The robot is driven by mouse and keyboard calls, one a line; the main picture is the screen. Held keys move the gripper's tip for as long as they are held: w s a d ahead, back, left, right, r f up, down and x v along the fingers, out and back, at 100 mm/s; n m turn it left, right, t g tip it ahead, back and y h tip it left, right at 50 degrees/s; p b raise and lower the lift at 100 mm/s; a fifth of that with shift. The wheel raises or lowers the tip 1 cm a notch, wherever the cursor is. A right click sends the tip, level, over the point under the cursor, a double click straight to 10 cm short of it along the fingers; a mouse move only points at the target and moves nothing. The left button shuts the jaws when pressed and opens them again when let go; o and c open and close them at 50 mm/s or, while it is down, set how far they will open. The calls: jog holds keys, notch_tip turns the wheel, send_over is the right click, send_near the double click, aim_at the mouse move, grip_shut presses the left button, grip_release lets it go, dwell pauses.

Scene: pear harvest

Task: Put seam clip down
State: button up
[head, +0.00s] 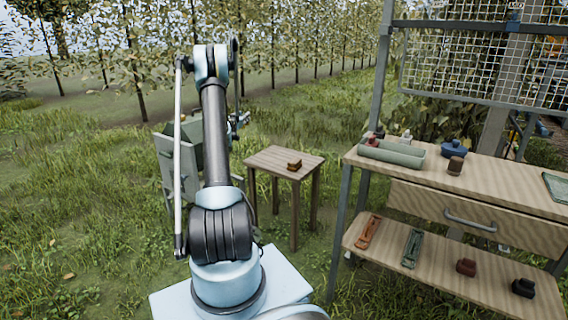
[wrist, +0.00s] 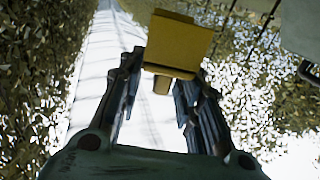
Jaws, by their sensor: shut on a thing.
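My gripper (wrist: 155,88) is shut on a yellow, block-shaped piece, which looks like the seam clip (wrist: 178,42). The piece sits between the fingertips in the wrist view, with a narrower stub below its wide part. Behind it are foliage and a bright, washed-out strip. In the head view my gripper (head: 240,121) shows only partly past my arm, in the air to the left of the small table and above its height. I cannot make out the clip there.
A small wooden table (head: 270,158) holds a brown block (head: 294,164). A grey-green stand (head: 178,165) is behind my arm.

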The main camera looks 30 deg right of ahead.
jog(key=s+d+f+m+g+h, duration=0.35)
jog(key=s+d+f, duration=0.65)
jog(key=s+d, duration=0.45)
jog(key=g, duration=0.1)
send_over(279, 163)
jog(key=shift+y, duration=0.25)
jog(key=shift+w+f, duration=0.1)
jog(key=shift+f, duration=5.15)
jog(key=shift+f, duration=0.1)
jog(key=o, duration=0.9)
